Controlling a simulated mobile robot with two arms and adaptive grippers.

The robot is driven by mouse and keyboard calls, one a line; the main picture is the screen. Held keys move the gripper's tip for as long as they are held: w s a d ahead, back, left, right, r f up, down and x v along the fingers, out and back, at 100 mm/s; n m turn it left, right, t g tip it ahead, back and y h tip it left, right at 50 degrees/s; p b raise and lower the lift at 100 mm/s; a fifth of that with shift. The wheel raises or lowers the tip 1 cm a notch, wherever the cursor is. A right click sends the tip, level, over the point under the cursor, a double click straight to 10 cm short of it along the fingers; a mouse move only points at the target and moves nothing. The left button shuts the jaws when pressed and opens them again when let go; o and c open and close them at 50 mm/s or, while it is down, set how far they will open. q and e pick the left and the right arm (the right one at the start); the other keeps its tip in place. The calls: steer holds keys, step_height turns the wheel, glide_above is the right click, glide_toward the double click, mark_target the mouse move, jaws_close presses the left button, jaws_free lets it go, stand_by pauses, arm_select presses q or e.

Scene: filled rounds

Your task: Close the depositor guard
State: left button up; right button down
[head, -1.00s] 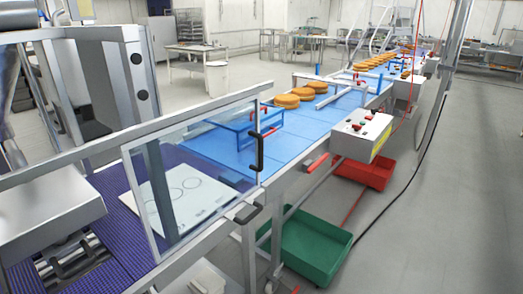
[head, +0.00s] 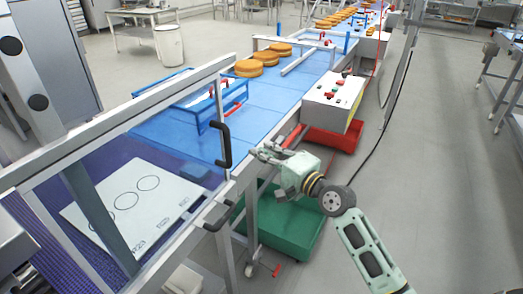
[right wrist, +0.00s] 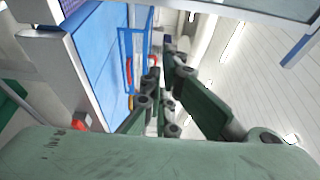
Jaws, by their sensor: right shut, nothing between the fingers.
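The depositor guard (head: 240,68) is a clear panel in a pale metal frame, standing along the near side of the blue conveyor in the head view. A black upright handle (head: 224,146) is on its right end. My right gripper (head: 262,153) is just right of this handle, apart from it, with its fingers shut and empty. In the right wrist view the dark fingers (right wrist: 158,100) point away over the conveyor side; I cannot make out the handle there. My left gripper is out of view.
A control box (head: 333,100) is right of the gripper. A green crate (head: 290,228) and a red crate (head: 335,137) are below. The floor at right is open.

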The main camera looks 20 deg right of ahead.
steer(key=w+a+p, duration=0.3)
steer(key=w+a, duration=0.1)
steer(key=a, duration=0.1)
steer(key=shift+w+a+f+p, duration=0.15)
steer(key=shift+w+a+p, duration=0.05)
steer(key=shift+w+p, duration=0.15)
stand_by(0.3)
